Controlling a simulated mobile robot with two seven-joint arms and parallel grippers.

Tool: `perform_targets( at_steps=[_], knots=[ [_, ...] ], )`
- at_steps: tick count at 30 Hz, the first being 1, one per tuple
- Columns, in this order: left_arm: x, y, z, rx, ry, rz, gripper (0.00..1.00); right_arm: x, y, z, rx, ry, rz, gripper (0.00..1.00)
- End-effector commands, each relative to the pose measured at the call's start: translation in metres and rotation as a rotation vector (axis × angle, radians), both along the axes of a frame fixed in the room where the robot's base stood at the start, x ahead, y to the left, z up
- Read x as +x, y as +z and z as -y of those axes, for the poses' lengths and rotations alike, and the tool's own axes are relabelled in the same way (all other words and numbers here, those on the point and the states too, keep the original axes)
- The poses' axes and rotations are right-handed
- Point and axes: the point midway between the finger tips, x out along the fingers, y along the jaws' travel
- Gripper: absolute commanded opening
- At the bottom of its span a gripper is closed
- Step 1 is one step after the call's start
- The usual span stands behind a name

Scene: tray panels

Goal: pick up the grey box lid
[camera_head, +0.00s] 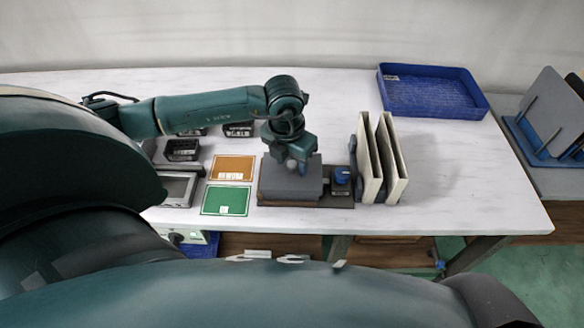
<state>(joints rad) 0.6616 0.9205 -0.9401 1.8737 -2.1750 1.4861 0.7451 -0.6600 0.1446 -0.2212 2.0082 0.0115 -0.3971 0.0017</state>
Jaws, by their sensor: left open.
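The grey box lid (308,184) is a flat grey slab on a dark brown base near the front middle of the table. My left gripper (293,165) points down over the lid's back part and hides some of it. It is open, and its fingertips are at or just above the lid; I cannot tell whether they touch it. My right gripper is not in view.
A blue knob (341,174) and upright cream panels (392,165) stand right of the lid. Orange (232,168) and green (225,200) cards lie left. An empty-looking blue tray (430,71) sits at the back right. The table's right part is clear.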

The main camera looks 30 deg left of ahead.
Motion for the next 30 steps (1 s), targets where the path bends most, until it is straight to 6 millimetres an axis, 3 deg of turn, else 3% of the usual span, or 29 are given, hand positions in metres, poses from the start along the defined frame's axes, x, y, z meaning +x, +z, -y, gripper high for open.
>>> perform_targets(
  at_steps=[5, 22, 30],
  knots=[
    [0.0000, -0.0004, 0.0001, 0.000, 0.000, 0.000, 0.47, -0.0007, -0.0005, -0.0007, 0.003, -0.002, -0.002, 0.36],
    [0.0001, 0.0001, 0.0000, 0.000, 0.000, 0.000, 0.00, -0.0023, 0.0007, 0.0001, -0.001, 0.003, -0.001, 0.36],
    [0.0005, 0.0020, -0.0001, 0.000, 0.000, 0.002, 0.00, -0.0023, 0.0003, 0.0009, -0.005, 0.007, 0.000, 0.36]
  ],
)
